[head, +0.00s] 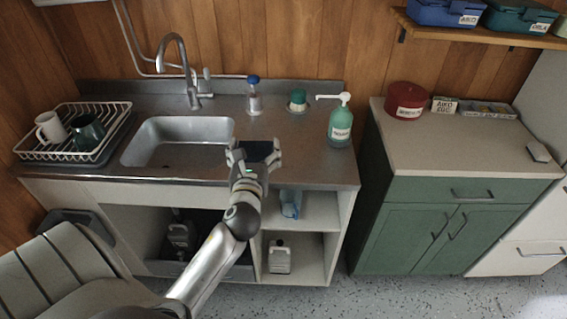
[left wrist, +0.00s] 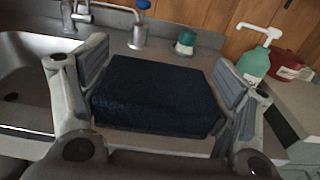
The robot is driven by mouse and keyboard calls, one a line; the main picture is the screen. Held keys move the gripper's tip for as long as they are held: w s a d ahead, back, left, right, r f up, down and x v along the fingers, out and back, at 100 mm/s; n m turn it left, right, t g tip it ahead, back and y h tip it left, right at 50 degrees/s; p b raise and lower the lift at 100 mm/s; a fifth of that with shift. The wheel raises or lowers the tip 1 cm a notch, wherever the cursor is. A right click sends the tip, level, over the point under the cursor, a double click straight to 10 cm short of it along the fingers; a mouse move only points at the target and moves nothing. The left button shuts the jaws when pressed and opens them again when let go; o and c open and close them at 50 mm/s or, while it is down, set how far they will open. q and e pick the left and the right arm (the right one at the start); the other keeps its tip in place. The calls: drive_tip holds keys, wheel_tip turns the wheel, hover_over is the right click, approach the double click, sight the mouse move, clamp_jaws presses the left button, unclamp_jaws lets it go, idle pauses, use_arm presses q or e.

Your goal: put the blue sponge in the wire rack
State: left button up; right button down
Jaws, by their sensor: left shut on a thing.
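My left gripper (head: 254,152) is shut on the blue sponge (left wrist: 155,98), a dark blue block held between both finger pads in the left wrist view. In the head view the sponge (head: 259,150) shows as a dark patch at the fingers, over the front of the counter, right of the sink. The white wire rack (head: 70,158) stands on a dark tray at the counter's left end, apart from the gripper. It holds a white mug (head: 50,128) and a dark green mug (head: 88,131). My right gripper is not in view.
The sink basin (head: 178,140) and tall tap (head: 178,62) lie between gripper and rack. A green pump bottle (head: 340,122) is at right.

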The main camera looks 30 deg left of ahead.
use_arm(q)
drive_tip(key=w+d+f, duration=0.1)
drive_tip(key=w+f, duration=0.2)
drive_tip(key=w, duration=0.3)
drive_tip(key=b, duration=0.2)
hover_over(283, 170)
drive_tip(key=f, duration=0.4)
drive_tip(key=shift+s+a, duration=0.15)
drive_tip(key=shift+s, duration=0.2)
drive_tip(key=f, duration=0.1)
drive_tip(key=w+f+b, duration=0.1)
drive_tip(key=f, duration=0.1)
drive_tip(key=shift+f, duration=0.45)
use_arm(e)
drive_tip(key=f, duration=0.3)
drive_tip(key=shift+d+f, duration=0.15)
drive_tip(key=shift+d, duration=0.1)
use_arm(q)
drive_tip(key=shift+s, duration=0.1)
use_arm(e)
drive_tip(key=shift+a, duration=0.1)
use_arm(q)
drive_tip(key=shift+f+b, duration=0.1)
drive_tip(key=shift+b, duration=0.2)
drive_tip(key=o, duration=0.8)
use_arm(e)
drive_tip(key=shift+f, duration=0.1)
